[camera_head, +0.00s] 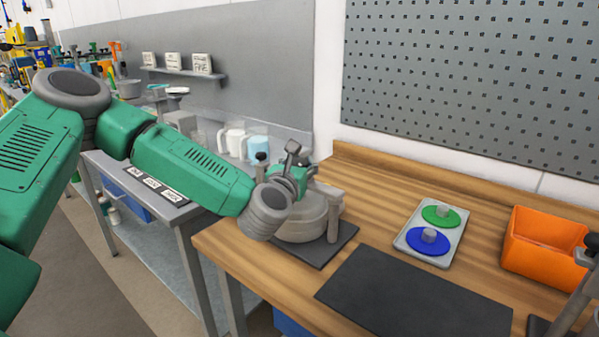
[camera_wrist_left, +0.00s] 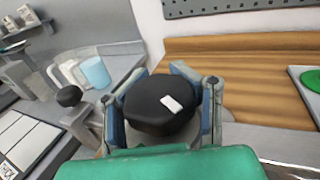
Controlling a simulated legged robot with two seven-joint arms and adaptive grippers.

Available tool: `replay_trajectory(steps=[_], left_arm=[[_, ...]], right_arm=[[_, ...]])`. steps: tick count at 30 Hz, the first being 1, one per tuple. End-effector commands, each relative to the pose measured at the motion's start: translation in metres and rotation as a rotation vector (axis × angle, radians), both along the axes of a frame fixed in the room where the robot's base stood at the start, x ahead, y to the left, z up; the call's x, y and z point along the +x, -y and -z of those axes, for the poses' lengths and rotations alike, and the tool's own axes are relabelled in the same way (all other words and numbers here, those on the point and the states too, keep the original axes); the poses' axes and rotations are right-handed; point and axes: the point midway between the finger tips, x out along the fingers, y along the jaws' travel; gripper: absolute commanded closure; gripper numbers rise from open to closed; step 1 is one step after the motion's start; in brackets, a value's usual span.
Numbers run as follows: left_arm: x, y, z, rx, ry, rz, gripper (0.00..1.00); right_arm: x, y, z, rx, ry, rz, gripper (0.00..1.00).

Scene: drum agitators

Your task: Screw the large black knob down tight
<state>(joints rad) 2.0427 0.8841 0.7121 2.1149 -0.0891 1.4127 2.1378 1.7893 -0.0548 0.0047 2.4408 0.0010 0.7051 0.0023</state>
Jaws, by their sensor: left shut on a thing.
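The large black knob (camera_wrist_left: 160,105) shows in the left wrist view as a dark round cap with a small white mark on top. My left gripper (camera_wrist_left: 163,100) is shut on it, one finger on each side. In the head view my left gripper (camera_head: 291,172) is at the top of the grey drum agitator (camera_head: 305,224), which hides the knob there. The agitator stands on a black mat (camera_head: 318,252) at the left end of the wooden bench. A smaller black knob (camera_wrist_left: 69,96) stands to the left, apart from the gripper.
A grey tray (camera_head: 403,240) with a green disc (camera_head: 438,214) and a blue disc (camera_head: 424,242) lies on the bench, beside an orange bin (camera_head: 512,245). An empty dark mat (camera_head: 400,300) lies in front. Mugs and a light blue cup (camera_head: 258,148) stand behind the agitator.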

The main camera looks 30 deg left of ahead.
Motion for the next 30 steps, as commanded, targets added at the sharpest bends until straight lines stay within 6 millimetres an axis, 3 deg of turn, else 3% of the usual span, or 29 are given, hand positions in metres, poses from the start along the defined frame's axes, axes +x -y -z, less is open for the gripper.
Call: replay_trajectory(steps=[21,30], left_arm=[[0.000,0.011,0.008,-0.003,0.003,0.593,1.00],[0.000,0.013,0.005,-0.005,0.000,0.697,1.00]], right_arm=[[-0.001,0.000,0.102,0.000,0.000,0.000,1.00],[-0.001,0.001,0.124,0.000,0.000,0.000,1.00]])
